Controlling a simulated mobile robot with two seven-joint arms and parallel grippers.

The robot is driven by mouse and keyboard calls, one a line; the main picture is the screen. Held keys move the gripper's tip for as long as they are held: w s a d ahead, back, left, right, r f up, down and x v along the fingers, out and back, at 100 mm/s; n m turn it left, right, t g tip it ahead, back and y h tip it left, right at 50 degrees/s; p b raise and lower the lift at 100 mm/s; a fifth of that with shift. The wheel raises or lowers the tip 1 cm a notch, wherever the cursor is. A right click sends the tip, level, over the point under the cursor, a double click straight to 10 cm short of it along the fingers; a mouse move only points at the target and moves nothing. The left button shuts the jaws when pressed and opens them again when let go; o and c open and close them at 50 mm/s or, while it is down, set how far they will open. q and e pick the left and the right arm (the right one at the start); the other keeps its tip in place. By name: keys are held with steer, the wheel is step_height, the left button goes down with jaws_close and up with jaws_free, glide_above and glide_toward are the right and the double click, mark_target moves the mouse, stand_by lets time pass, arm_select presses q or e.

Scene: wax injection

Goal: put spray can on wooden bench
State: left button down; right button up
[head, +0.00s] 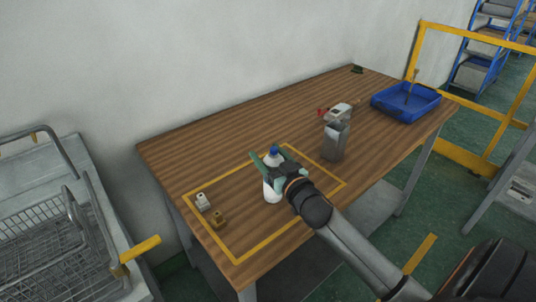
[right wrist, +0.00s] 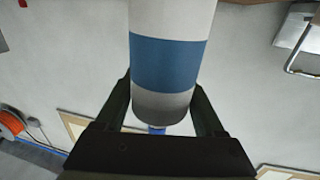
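The spray can (head: 272,189) is white with a blue cap. It is upright over the yellow-outlined area of the wooden bench (head: 180,151); I cannot tell whether its base touches the bench. My right gripper (head: 271,163) comes in from the lower right and has its fingers on both sides of the can near its top. In the right wrist view, the spray can (right wrist: 168,65) shows a blue band and a grey end, and my right gripper (right wrist: 163,105) appears closed on it. The can's far end is cut off there. My left gripper is not in view.
A small pale fitting (head: 202,201) and a brass fitting (head: 219,219) lie left of the can. A grey metal container (head: 335,142) and a red-handled device (head: 340,112) stand right of it. A blue tray (head: 408,103) sits farther right. A wire-basket cart (head: 45,225) stands at left.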

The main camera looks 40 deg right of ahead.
steer(key=o, duration=0.3)
steer(key=shift+s+r, duration=0.1)
steer(key=shift+s, duration=0.3)
steer(key=s+a, duration=0.1)
steer(key=s, duration=1)
steer(key=shift+a+b, duration=0.2)
steer(key=shift+b, duration=0.2)
steer(key=shift+s+r, duration=0.1)
